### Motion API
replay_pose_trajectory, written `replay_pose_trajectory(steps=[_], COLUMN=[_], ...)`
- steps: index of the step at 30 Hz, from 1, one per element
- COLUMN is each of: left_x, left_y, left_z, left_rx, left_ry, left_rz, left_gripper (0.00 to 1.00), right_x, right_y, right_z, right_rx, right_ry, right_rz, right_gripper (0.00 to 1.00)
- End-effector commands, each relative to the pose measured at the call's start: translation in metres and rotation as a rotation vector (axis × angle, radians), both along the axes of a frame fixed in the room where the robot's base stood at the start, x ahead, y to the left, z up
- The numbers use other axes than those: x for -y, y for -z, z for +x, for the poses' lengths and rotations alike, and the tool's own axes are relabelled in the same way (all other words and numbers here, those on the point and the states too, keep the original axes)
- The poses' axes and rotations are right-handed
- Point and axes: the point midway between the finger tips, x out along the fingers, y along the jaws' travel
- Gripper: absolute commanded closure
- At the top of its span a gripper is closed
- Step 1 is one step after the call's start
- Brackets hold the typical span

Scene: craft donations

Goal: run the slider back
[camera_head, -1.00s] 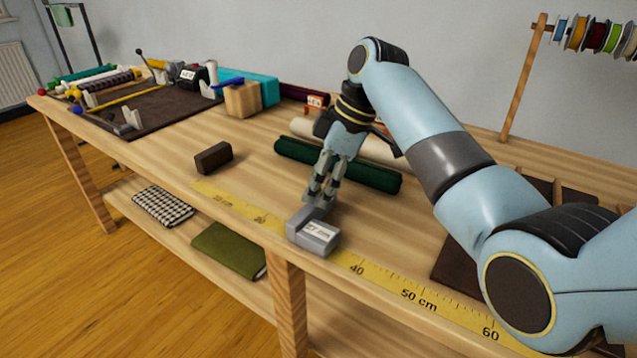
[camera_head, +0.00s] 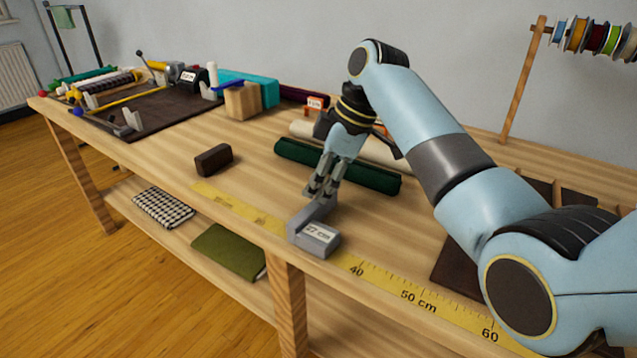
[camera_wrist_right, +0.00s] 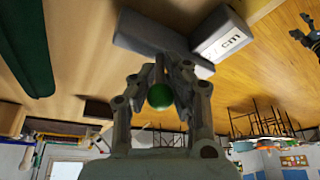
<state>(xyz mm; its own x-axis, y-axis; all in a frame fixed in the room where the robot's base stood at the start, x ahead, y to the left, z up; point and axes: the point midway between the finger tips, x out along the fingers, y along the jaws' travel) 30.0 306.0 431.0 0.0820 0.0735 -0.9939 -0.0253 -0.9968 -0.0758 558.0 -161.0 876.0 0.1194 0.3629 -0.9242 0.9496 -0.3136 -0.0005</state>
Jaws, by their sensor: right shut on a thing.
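The slider (camera_head: 317,236) is a grey block with a label reading about 27 cm. It sits over the yellow measuring tape (camera_head: 418,300) at the table's front edge, just left of the 40 mark. A grey arm runs back from it to my right gripper (camera_head: 320,190), whose fingers are closed at the arm's far end. The right wrist view shows the slider (camera_wrist_right: 150,33) beyond the fingertips and a green ball (camera_wrist_right: 159,96) between the fingers. I cannot tell whether the ball joins the slider. My left gripper is not in view.
A dark brown block (camera_head: 213,159) lies left of the slider. A dark green roll (camera_head: 290,151) and a cream roll (camera_head: 300,130) lie behind my gripper. A wooden block (camera_head: 242,100) stands further back. The tabletop between the brown block and slider is clear.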

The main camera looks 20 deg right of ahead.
Motion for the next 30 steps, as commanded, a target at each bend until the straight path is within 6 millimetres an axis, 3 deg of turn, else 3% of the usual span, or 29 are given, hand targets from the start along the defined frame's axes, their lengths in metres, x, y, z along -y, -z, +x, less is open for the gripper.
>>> replay_pose_trajectory(steps=[7, 18, 24, 30], left_x=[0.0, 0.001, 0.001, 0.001], left_y=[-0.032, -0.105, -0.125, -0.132], left_z=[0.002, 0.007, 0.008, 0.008], left_rx=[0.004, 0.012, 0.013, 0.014], left_ry=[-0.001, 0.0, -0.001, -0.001], left_rz=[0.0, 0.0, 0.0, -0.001], left_gripper=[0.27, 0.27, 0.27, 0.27], right_x=[0.017, 0.072, 0.093, 0.103], right_y=[-0.006, -0.007, -0.004, -0.002], right_z=[-0.022, -0.092, -0.119, -0.131], right_rx=[-0.002, -0.005, -0.001, 0.002], right_ry=[0.001, 0.001, 0.0, 0.0], right_rz=[-0.003, -0.005, -0.003, -0.001], right_gripper=[1.0, 1.0, 1.0, 1.0])
